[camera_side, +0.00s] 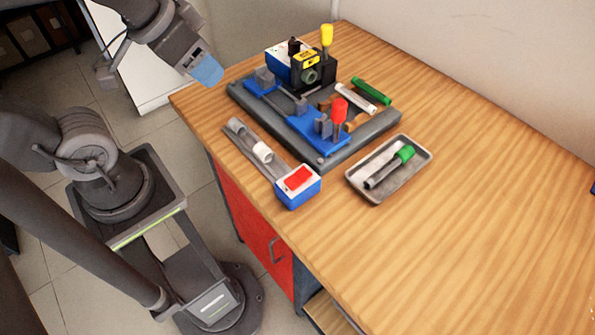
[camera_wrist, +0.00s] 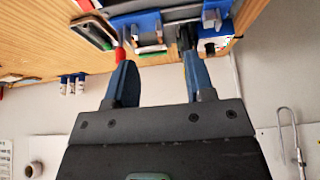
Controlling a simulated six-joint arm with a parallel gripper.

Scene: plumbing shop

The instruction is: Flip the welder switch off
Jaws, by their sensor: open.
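A small blue and white box with a red rocker switch (camera_side: 298,179), which looks like the welder switch, sits at the table's near left edge. I cannot tell from the picture whether the switch is on or off. My gripper (camera_side: 207,71) is at the upper left, beyond the table's left edge, well apart from the switch box and touching nothing. In the wrist view my gripper (camera_wrist: 158,68) shows two blue fingers spread wide with nothing held between them. I cannot make out the switch box clearly in the wrist view.
A grey fixture plate (camera_side: 352,143) holds blue clamps, red and yellow handles and a black device with a yellow label (camera_side: 309,62). Pipe pieces (camera_side: 249,141) lie behind the switch box. A metal tray (camera_side: 369,195) holds a green-capped tool. The table's right side is clear.

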